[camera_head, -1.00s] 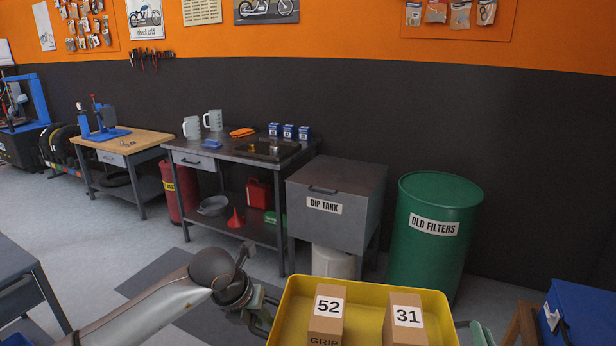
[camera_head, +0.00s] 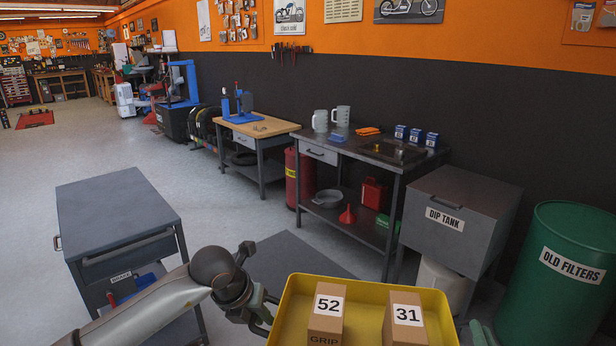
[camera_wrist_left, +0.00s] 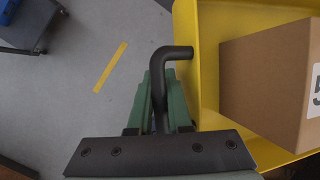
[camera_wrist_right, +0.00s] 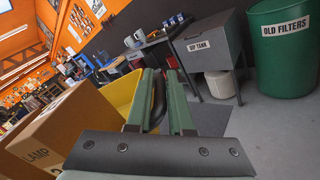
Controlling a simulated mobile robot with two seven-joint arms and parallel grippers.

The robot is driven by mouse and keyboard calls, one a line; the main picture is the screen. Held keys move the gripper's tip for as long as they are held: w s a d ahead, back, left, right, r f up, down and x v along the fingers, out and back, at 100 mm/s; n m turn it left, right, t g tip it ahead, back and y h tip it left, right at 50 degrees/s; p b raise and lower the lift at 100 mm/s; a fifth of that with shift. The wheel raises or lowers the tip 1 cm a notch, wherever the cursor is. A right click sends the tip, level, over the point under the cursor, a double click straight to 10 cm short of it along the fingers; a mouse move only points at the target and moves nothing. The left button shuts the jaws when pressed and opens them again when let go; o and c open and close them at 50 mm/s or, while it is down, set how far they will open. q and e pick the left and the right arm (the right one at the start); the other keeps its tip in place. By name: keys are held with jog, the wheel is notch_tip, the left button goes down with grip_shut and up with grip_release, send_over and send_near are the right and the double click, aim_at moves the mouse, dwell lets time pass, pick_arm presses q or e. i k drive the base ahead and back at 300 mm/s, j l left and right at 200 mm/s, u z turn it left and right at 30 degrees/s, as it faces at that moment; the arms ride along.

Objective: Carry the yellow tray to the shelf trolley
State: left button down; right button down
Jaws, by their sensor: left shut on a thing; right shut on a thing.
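The yellow tray (camera_head: 364,300) is in front of me at the bottom of the head view, carrying a cardboard box marked 52 (camera_head: 326,310) and one marked 31 (camera_head: 404,316). My left gripper (camera_head: 262,306) is shut on the tray's dark handle at its left side; the bent handle (camera_wrist_left: 176,52) shows between the fingers in the left wrist view. My right gripper (camera_wrist_right: 158,100) is shut on the handle at the other side, mostly cut off in the head view. A grey unit (camera_head: 115,208) with a flat bare top, drawer and lower space stands at left; I cannot tell whether it is the shelf trolley.
A workbench (camera_head: 372,150) with jugs and small blue boxes, a dip tank (camera_head: 455,215) and a green old-filters drum (camera_head: 560,270) line the wall ahead and right. A wooden-topped bench (camera_head: 262,127) stands further back. Open floor (camera_head: 215,205) lies between the grey unit and the benches.

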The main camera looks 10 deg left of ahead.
aim_at(110, 201)
jog(key=u, duration=2.25)
jog(key=i+l+u, duration=0.2)
jog(key=i, duration=0.4)
jog(key=i+l+u, duration=0.2)
jog(key=i, duration=0.45)
jog(key=i+j+u, duration=0.1)
jog(key=i+u, duration=0.2)
jog(key=i, duration=1.05)
jog(key=i+j+z, duration=0.2)
jog(key=i, duration=0.45)
jog(key=l, duration=0.1)
